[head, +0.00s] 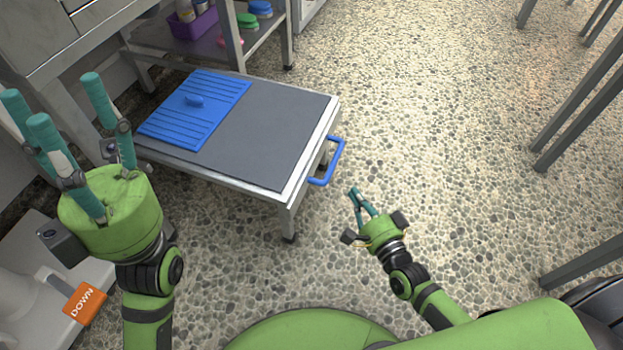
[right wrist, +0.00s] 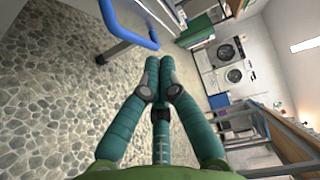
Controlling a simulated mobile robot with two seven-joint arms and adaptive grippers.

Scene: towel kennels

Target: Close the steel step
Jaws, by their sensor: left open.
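The steel step (head: 265,137) is a low platform with a grey top and pale metal frame, standing out from beneath the steel cabinet. Its blue handle (head: 334,160) is on the right end; a blue bar of it also shows in the right wrist view (right wrist: 124,27). My right gripper (head: 359,197) is just below and right of the handle, apart from it. Its fingers (right wrist: 159,62) lie close together with nothing seen between them; how far they are shut is unclear. My left gripper (head: 66,102) is open and empty, left of the step.
A ribbed blue mat (head: 182,118) lies on the step's left part. A shelf behind holds a purple bin (head: 192,24) and coloured brushes. An orange DOWN tag (head: 84,303) is at lower left. Table legs (head: 588,105) stand right. The pebbled floor between is clear.

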